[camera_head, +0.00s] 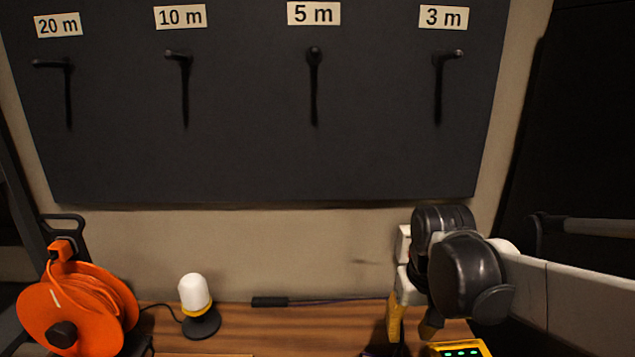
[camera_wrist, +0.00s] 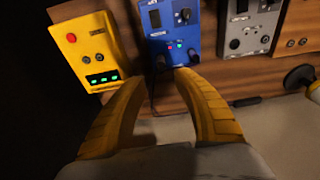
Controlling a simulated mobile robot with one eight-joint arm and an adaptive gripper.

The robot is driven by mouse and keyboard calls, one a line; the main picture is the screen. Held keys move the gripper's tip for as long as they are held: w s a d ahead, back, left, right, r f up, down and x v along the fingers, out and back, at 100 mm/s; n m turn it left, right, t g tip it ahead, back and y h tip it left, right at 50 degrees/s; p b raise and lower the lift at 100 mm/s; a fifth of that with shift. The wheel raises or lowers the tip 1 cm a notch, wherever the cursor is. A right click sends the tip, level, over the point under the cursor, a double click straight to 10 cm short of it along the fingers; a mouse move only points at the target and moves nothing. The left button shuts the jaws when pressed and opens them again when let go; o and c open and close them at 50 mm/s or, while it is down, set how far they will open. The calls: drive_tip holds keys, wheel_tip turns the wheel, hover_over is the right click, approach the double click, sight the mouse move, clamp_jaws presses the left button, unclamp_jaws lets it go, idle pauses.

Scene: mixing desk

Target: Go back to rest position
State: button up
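My gripper (camera_head: 412,325) is at the lower right in the head view, low over the desk and beside a yellow box. In the wrist view its two yellow fingers (camera_wrist: 168,85) are spread apart. No object shows between the fingertips, so it looks open and empty. The fingertips point toward a blue box (camera_wrist: 172,30) with knobs and small lights. My arm comes in from the right edge of the head view.
A yellow box (camera_head: 460,348) with green lights sits by my gripper. Grey and brown boxes (camera_wrist: 250,28) stand farther along. An orange cable reel (camera_head: 95,318) and white-topped lamp (camera_head: 194,295) are at left. A dark panel (camera_head: 250,150) with labelled hooks hangs behind.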

drive_tip(key=s+r+t, duration=0.2)
drive_tip(key=s+t, duration=0.3)
drive_tip(key=s, duration=0.5)
drive_tip(key=shift+t, duration=0.3)
drive_tip(key=shift+w, duration=0.1)
idle(1.5)
